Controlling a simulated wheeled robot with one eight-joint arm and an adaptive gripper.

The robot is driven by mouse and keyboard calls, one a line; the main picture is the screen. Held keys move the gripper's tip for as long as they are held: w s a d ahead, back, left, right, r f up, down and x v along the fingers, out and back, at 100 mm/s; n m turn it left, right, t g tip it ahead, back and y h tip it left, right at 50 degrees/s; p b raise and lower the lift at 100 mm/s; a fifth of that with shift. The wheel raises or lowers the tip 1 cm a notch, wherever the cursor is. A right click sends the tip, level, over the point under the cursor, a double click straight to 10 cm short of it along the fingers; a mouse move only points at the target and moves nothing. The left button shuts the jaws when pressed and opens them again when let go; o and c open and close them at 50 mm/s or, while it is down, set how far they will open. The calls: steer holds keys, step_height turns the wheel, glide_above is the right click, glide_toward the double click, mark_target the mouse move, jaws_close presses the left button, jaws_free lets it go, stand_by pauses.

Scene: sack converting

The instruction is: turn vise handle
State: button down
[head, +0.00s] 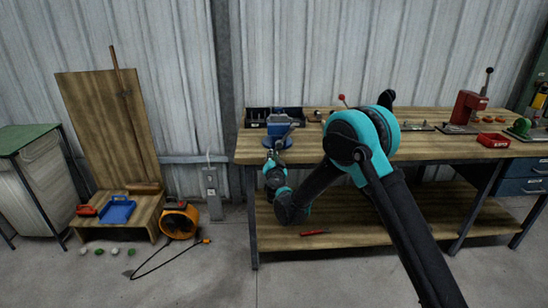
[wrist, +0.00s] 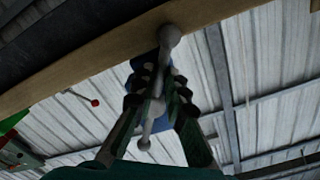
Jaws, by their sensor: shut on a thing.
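The blue vise (head: 278,124) stands at the left end of the workbench, near its front edge. My gripper (head: 273,157) is just in front of and below it, small and partly hidden by my own arm links. In the wrist view my gripper (wrist: 157,88) has its two ridged fingers closed around the grey metal vise handle (wrist: 170,36). The handle is a bar with rounded knobs; one knob shows beyond the fingertips and another between the finger bases. The bar leans slightly in this view. A little of the blue vise body shows behind the fingers.
The wooden workbench (head: 330,146) has a lower shelf with a red-handled tool (head: 315,233). A dark bin rack (head: 258,117) stands behind the vise. A red press (head: 466,107) and red tray (head: 493,140) are to the right. An orange blower (head: 178,220) sits on the floor left.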

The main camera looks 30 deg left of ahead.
steer(key=shift+s, duration=0.1)
steer(key=c, duration=1.5)
jaws_free()
steer(key=shift+c, duration=0.2)
steer(key=v, duration=1.2)
